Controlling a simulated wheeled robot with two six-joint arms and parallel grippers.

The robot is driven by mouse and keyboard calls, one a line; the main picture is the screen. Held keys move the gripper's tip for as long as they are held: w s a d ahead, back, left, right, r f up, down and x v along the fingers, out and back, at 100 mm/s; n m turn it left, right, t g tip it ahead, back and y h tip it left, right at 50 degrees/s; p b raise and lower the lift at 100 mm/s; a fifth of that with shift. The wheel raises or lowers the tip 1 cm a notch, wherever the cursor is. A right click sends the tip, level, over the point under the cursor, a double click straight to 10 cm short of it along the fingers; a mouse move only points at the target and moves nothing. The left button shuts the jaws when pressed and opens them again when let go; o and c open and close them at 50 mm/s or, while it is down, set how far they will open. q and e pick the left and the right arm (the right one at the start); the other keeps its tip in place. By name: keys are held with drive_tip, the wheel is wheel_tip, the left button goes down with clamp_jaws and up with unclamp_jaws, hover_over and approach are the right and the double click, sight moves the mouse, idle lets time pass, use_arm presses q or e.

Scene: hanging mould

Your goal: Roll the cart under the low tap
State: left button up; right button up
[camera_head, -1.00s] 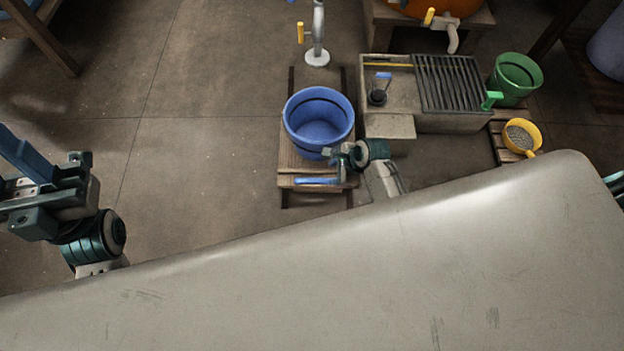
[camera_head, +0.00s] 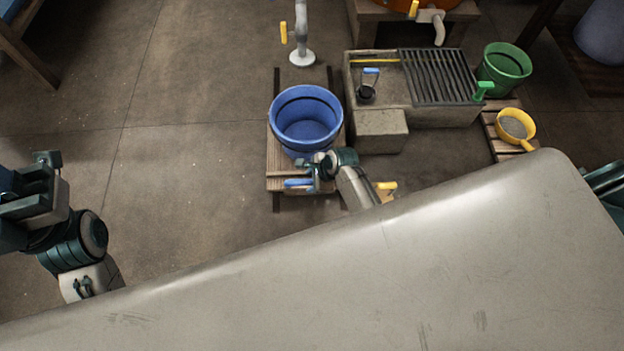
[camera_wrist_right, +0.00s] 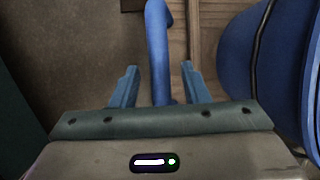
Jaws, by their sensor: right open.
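The wooden cart (camera_head: 273,168) stands on dark rails and carries a blue bucket (camera_head: 306,128). Its blue handle (camera_head: 298,183) is at the near end and shows in the right wrist view (camera_wrist_right: 158,50). My right gripper (camera_head: 314,172) is open at that end, with the handle between its fingers (camera_wrist_right: 158,86) and gaps visible on both sides. A grey standing tap (camera_head: 302,40) with a yellow lever is behind the bucket; another tap (camera_head: 436,22) is on the orange vessel farther right. I cannot tell which is the low one. My left gripper (camera_head: 40,170) is away at left, its jaws unclear.
A stone sink (camera_head: 375,132) with a dark grate (camera_head: 440,78) stands close right of the cart. A green bucket (camera_head: 503,68) and a yellow pan (camera_head: 515,127) are farther right. The floor left of the cart is clear.

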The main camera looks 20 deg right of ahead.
clamp_jaws()
